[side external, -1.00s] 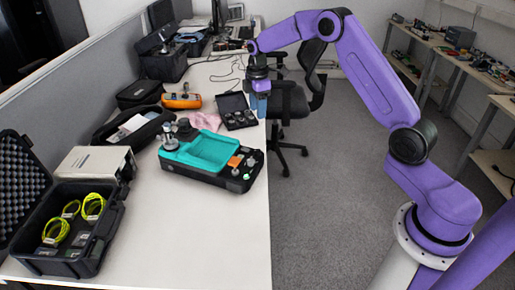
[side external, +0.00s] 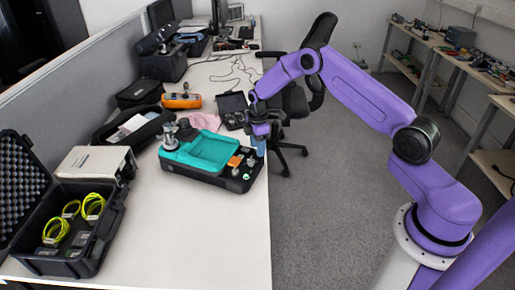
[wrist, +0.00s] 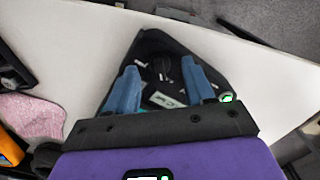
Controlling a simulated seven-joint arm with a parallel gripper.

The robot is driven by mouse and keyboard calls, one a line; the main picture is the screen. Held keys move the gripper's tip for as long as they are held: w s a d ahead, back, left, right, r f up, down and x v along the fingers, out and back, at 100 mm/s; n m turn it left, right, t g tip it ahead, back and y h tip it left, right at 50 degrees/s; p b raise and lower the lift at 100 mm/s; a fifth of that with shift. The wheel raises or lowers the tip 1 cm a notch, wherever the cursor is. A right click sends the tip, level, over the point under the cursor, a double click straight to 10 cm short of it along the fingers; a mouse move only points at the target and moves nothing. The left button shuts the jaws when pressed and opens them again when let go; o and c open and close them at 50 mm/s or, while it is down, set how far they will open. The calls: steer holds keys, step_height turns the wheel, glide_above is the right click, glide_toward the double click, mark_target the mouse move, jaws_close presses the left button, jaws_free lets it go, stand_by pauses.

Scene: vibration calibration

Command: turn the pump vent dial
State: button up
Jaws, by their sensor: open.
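The pump unit (side external: 190,172) is a black case with a teal tray top, on the white table in the side view. Its right end carries an orange part and small pale knobs (side external: 250,161); I cannot tell which is the vent dial. My gripper (side external: 261,150) is at this end, close to its far right corner. In the wrist view, the blue fingers of my gripper (wrist: 160,75) are apart, with a dark, pointed end of a case (wrist: 160,45) beyond and between them. A small label and a green spot show there. Nothing is held; contact is unclear.
An open black case with yellow-green rings (side external: 95,248) stands at the front left, beside a white box (side external: 95,160). A pink cloth (side external: 205,120), an orange meter (side external: 181,101) and a dark open box (side external: 233,104) lie behind the unit. The table front (side external: 190,235) is clear.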

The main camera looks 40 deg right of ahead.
steer(key=shift+f, duration=0.65)
jaws_close()
